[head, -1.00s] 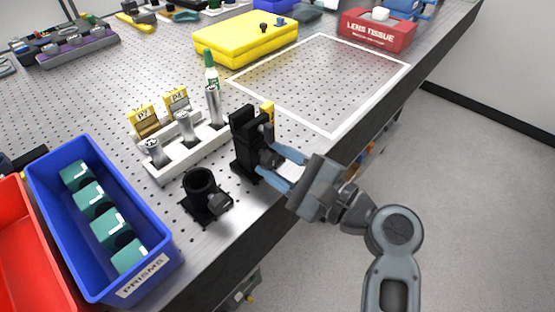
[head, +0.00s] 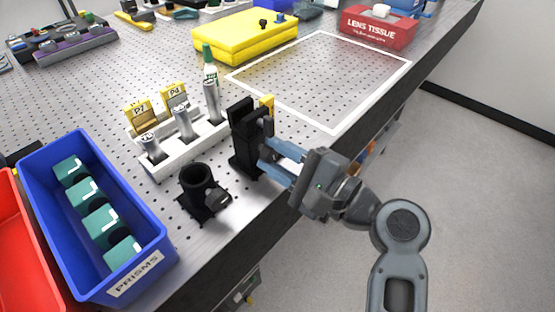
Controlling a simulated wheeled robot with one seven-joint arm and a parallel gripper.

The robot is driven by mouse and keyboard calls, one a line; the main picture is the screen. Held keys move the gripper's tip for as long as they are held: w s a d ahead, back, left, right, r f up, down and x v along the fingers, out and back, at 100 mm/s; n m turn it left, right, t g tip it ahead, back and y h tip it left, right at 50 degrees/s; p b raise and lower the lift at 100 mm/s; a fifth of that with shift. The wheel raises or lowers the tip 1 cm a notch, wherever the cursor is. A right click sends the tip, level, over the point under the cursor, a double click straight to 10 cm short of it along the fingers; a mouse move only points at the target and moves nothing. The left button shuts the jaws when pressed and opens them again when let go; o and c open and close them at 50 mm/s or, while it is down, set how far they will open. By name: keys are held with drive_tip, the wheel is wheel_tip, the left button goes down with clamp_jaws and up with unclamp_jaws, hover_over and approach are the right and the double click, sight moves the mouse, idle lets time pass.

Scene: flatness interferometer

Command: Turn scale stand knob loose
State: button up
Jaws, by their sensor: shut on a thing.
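The scale stand (head: 242,150) is a black upright holder near the front edge of the optical table, with a yellow piece (head: 267,104) at its upper right side. My gripper (head: 264,154) reaches in from the right, and its two blue fingers are at the stand's right side. The fingers are shut on a small dark part there, which appears to be the stand's knob. The fingers hide most of it, and I cannot tell how far it is turned.
A round black holder (head: 196,182) stands left of the stand. A white rack (head: 172,160) with metal cylinders is behind it. A blue prism bin (head: 150,232) is at the left. A white-outlined area (head: 340,90) on the table is empty.

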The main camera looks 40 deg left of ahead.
drive_tip(key=n+b, duration=0.2)
drive_tip(key=n, duration=0.1)
drive_tip(key=shift+f+n+b, duration=0.3)
drive_tip(key=shift+b, duration=0.05)
drive_tip(key=n+b, duration=0.3)
drive_tip(key=shift+n, duration=0.3)
drive_tip(key=n+b, duration=0.3)
drive_tip(key=n, duration=0.1)
drive_tip(key=shift+t+b, duration=0.3)
drive_tip(key=shift+b, duration=0.1)
drive_tip(key=shift+n+b, duration=1.15)
drive_tip(key=shift+n, duration=0.25)
drive_tip(key=shift+r, duration=0.1)
drive_tip(key=o, duration=1)
drive_tip(key=shift+r, duration=0.1)
drive_tip(key=shift+o, duration=0.2)
